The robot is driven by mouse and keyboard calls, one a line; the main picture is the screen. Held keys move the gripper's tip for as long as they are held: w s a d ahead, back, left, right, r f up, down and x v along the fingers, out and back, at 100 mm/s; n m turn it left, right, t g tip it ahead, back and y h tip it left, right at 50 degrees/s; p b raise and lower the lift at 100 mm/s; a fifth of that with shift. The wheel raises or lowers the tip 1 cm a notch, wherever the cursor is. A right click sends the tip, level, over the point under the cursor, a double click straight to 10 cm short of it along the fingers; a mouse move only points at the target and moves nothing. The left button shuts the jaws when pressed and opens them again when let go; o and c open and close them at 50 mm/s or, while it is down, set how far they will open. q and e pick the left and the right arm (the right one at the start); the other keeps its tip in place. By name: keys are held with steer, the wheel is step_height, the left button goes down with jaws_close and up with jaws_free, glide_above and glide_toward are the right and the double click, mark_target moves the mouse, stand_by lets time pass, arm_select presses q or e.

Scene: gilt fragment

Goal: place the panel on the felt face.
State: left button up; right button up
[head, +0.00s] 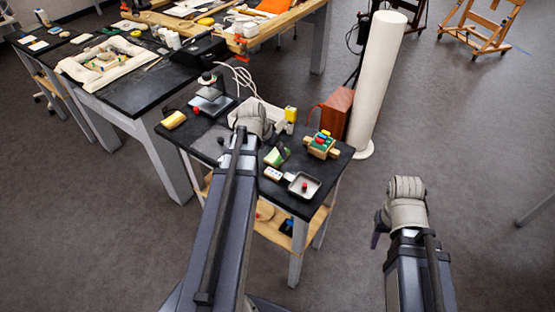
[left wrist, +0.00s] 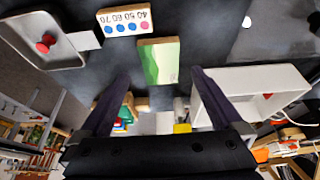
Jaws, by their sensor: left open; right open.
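A small block with a pale green face and wood-coloured edges (left wrist: 158,62) lies on the dark table; it also shows in the head view (head: 277,156). I cannot tell for sure whether it is the panel or the felt-faced piece. My left gripper (left wrist: 161,76) is open and empty, its two dark fingers spread on either side of the green block, apparently above it. In the head view its jaws are hidden behind my wrist. My right gripper (head: 379,234) is off the table to the right, over the floor; one dark finger shows.
A shallow tray with a red knob (left wrist: 75,46) and a dotted number card (left wrist: 125,22) lie beside the green block. A white open box (left wrist: 285,78) stands close on the other side. A wooden holder with coloured pieces (head: 320,145) is nearby. A white column (head: 377,80) stands behind.

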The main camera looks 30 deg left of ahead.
mark_target(277, 156)
arm_select(q)
steer(key=shift+b+x, duration=2.35)
steer(key=shift+x, duration=0.25)
steer(key=shift+w+r, duration=0.1)
steer(key=shift+w, duration=0.05)
steer(key=shift+c, duration=0.4)
steer(key=c, duration=1.4)
steer(key=shift+r, duration=0.15)
step_height(277, 156, up, 10)
steer(key=p, duration=1)
